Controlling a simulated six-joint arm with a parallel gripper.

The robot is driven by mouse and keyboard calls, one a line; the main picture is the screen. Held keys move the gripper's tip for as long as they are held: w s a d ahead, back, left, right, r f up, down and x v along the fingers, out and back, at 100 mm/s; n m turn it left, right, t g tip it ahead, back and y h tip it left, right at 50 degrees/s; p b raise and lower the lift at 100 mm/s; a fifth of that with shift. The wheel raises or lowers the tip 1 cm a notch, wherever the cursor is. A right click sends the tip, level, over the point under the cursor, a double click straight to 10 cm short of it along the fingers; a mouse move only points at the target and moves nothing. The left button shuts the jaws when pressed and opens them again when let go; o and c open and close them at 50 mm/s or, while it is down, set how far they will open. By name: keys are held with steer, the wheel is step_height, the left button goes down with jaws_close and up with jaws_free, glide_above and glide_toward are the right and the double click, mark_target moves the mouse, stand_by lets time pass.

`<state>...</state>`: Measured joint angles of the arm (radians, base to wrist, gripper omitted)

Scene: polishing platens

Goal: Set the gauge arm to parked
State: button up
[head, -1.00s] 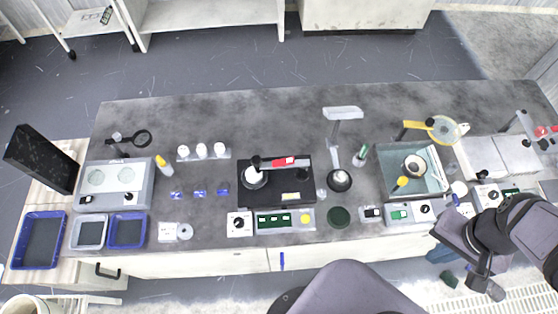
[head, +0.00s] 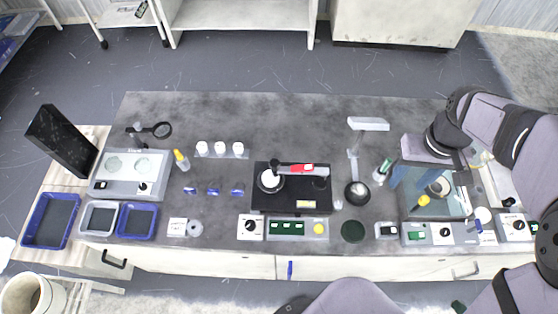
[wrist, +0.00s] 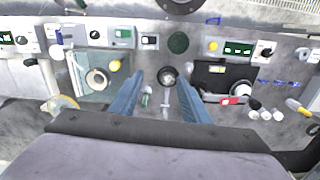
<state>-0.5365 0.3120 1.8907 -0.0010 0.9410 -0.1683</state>
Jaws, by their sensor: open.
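What looks like the gauge arm (head: 295,168) is a grey bar with a red part, lying across the top of a black base (head: 290,199) at mid-bench. Its left end is at a dark post by a white round piece (head: 270,179); its right end is over the base's right side. In the wrist view the red part (wrist: 231,100) shows right of the fingers. My gripper (head: 428,194) is open and empty, above the blue-grey basin to the right of the base. In the wrist view, my gripper (wrist: 160,77) has both blue fingers apart.
A lamp (head: 357,190) stands between the black base and the basin (head: 425,208). A green-capped bottle (head: 381,172) is close to my left finger. White cups (head: 220,149) stand behind-left of the base. Control boxes (head: 287,229) line the front. The bench behind the base is clear.

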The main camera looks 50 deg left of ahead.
steer(key=s+a+f+n+b, duration=0.25)
steer(key=a+n, duration=0.25)
steer(key=a, duration=1.3)
steer(key=n, duration=0.5)
glide_above(274, 162)
step_height(274, 162, down, 4)
steer(key=shift+r, duration=0.25)
steer(key=shift+f+p, duration=1.2)
steer(key=shift+f, duration=2.45)
jaws_close()
